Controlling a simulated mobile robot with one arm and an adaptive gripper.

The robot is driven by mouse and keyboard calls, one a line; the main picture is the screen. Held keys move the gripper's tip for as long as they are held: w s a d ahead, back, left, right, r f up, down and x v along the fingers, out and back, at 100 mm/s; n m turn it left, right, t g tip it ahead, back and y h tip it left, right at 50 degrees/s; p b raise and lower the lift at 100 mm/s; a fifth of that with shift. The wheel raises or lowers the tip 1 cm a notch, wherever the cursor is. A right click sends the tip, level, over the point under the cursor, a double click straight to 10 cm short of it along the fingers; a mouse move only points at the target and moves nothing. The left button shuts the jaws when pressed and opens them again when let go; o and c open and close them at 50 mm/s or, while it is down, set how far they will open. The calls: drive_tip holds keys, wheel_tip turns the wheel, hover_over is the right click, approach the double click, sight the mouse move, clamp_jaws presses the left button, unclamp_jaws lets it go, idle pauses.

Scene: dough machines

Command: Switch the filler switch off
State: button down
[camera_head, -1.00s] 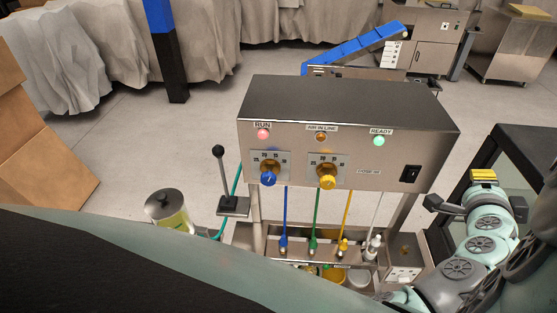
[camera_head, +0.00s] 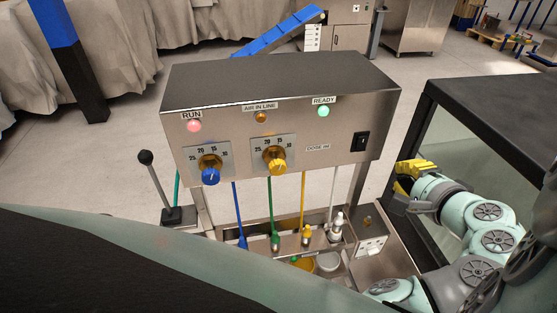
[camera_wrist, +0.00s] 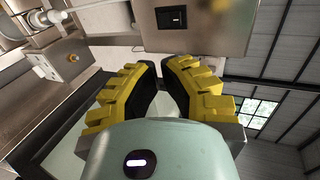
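The filler's steel control box (camera_head: 190,147) stands in the middle of the head view. A black rocker switch (camera_head: 361,141) sits at the right end of its front face, and it also shows at the top of the wrist view (camera_wrist: 171,17). Which way the rocker is pressed is too small to tell. My gripper (camera_head: 405,180) is right of and below the switch, apart from it. In the wrist view its yellow, black-padded fingers (camera_wrist: 159,68) lean close together at the tips, pointing toward the box. Nothing shows between them. Whether the tips meet is unclear.
The box front has a pink RUN lamp (camera_head: 194,126), a green READY lamp (camera_head: 323,111), a blue knob (camera_head: 210,175) and a yellow knob (camera_head: 275,161). A ball-topped lever (camera_head: 146,158) stands at left. A dark-framed cabinet (camera_head: 480,92) stands close to my arm at right.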

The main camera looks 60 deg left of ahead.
drive_tip(key=p, duration=0.3)
approach(364, 151)
drive_tip(key=a, duration=0.2)
drive_tip(key=shift+w+d+f+p+x, duration=0.1)
drive_tip(key=shift+p+x, duration=0.35)
drive_tip(key=shift+x, duration=0.65)
drive_tip(key=shift+w+d+f+p+x, duration=0.15)
drive_tip(key=shift+p+x, duration=0.3)
drive_tip(key=shift+x, duration=0.65)
drive_tip(key=shift+w+d+f+p+x, duration=0.1)
drive_tip(key=shift+p+x, duration=0.35)
drive_tip(key=shift+x, duration=0.65)
drive_tip(key=shift+f, duration=0.1)
